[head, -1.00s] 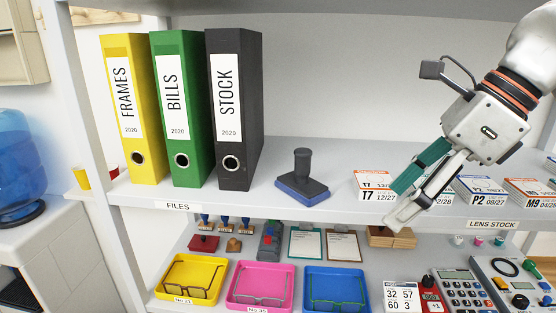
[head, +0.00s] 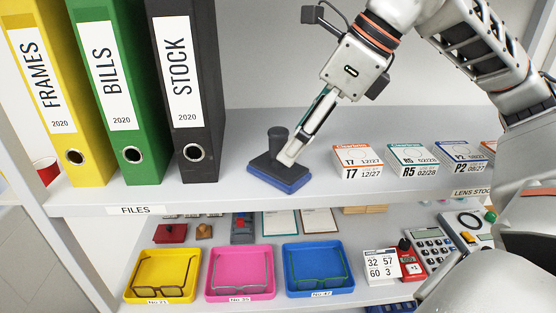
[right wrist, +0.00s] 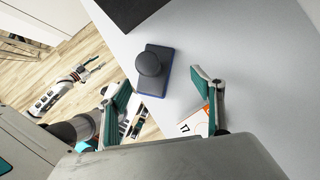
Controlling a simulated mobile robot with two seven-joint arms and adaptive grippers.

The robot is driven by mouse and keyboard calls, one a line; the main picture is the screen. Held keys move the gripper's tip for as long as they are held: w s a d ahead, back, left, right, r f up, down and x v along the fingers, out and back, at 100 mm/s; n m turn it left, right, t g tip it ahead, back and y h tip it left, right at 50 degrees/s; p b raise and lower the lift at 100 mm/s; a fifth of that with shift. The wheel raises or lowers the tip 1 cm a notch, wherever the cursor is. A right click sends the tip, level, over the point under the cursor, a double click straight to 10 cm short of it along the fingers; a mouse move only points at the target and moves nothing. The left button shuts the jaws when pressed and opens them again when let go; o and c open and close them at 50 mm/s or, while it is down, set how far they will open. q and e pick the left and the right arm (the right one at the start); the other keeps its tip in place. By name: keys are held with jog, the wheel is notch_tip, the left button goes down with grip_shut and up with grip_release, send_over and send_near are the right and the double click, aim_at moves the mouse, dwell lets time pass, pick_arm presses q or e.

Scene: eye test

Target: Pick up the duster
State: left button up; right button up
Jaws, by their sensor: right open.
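The duster (head: 280,178), a dark block with an upright knob handle and a blue underside, stands on the upper shelf, right of the black STOCK binder. My right gripper (head: 297,146) reaches down beside its handle from the right; in the head view its finger overlaps the block. In the right wrist view the duster (right wrist: 151,68) shows beyond and between the two spread, empty fingers (right wrist: 162,82). Whether a finger touches it I cannot tell. The left gripper is out of the head view; a small arm, seemingly my left, shows over the floor in the right wrist view (right wrist: 75,78), its jaws unclear.
Yellow, green and black binders (head: 190,90) stand left of the duster. Lens boxes (head: 357,161) stand close on its right. Yellow, pink and blue trays (head: 318,247) with glasses lie on the lower shelf. Bare shelf (head: 235,195) lies in front of the duster.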

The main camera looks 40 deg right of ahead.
aim_at(268, 159)
jog(key=w+a, duration=0.2)
jog(key=w, duration=0.1)
jog(key=shift+f, duration=0.25)
jog(key=b+x, duration=0.2)
jog(key=x, duration=0.2)
jog(key=shift+f+b, duration=0.2)
jog(key=shift+b, duration=0.15)
jog(key=shift+w+a+f, duration=0.1)
jog(key=shift+w, duration=0.05)
jog(key=c, duration=1.1)
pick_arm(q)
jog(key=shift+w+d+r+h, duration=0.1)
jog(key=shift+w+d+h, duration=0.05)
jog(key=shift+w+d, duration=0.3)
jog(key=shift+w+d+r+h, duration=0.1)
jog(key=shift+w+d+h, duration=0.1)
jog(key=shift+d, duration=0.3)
